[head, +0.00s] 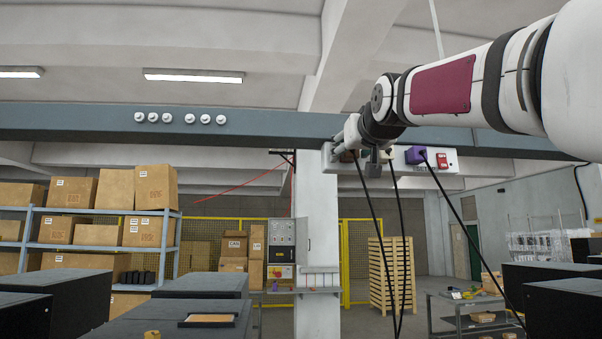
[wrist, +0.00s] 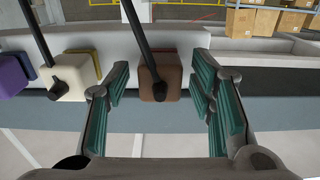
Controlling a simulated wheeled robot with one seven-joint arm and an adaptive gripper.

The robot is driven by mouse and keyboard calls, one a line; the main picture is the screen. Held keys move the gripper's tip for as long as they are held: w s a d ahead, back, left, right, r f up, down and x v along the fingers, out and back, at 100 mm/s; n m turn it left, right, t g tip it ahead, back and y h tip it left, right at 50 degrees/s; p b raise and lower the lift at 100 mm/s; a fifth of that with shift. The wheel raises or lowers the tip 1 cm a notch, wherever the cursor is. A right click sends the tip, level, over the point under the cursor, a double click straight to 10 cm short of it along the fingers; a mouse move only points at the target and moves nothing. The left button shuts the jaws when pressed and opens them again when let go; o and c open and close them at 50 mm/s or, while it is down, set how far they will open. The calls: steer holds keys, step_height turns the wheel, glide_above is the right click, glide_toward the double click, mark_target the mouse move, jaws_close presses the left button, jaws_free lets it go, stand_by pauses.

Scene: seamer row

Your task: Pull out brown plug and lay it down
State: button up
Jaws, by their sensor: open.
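The brown plug (wrist: 160,80) sits at the light socket strip in the wrist view, with a black cable running from it. My gripper (wrist: 160,101) is open, its green-padded fingers on either side of the plug with a visible gap at each side. In the head view my gripper (head: 364,150) is at the left part of the strip. The brown plug (head: 347,157) is mostly hidden behind it there.
A cream plug (wrist: 72,76) and a purple plug (wrist: 13,74) sit beside the brown one. The purple plug (head: 414,155) and a red switch (head: 441,160) show in the head view. Black cables hang below the strip. Dark-topped cabinets (head: 205,284) stand below left.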

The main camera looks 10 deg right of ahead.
steer(key=shift+w, duration=0.4)
stand_by(0.8)
jaws_close()
steer(key=shift+s, duration=0.1)
steer(key=shift+s+b, duration=0.65)
steer(key=shift+s, duration=2.25)
